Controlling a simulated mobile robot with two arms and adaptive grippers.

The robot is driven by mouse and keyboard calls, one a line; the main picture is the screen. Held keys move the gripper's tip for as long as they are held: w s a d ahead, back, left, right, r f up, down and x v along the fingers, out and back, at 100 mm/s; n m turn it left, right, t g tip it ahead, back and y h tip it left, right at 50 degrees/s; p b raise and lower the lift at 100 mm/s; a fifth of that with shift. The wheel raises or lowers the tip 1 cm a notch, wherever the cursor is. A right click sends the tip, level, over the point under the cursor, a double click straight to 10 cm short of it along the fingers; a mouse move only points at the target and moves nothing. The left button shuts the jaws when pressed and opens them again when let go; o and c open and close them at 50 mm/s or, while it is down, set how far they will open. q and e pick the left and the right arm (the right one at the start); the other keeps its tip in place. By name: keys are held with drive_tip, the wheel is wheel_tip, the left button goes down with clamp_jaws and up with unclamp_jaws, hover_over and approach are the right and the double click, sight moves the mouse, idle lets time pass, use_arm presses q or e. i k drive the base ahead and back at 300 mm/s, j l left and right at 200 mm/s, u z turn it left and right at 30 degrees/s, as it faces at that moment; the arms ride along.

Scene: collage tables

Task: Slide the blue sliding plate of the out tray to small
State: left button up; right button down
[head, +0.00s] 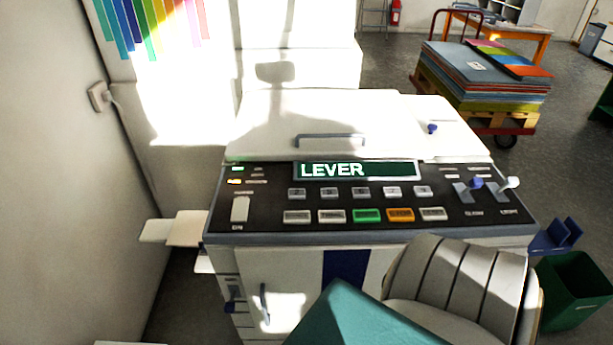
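A blue part (556,236) with upright plates sticks out beyond the right side of the white copying machine (320,128). It looks like the out tray's blue plate, but it is small and partly hidden behind the machine's corner. I cannot read any size marks on it. A cream tray (175,229) sticks out on the machine's left side. The black control panel (262,208) faces me, and its green display (354,170) reads "LEVER". Neither of my grippers shows in the head view.
A green bin (574,290) stands on the floor below the blue part. A cart with stacked coloured sheets (485,78) stands at the back right. A wall closes off the left. Teal and ribbed cream shapes, possibly mine, cover the machine's lower front. Floor shows at right.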

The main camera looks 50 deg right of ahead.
sight(557, 229)
drive_tip(key=z, duration=3.45)
drive_tip(key=i+l+u, duration=0.25)
drive_tip(key=i+l, duration=0.55)
drive_tip(key=i, duration=0.1)
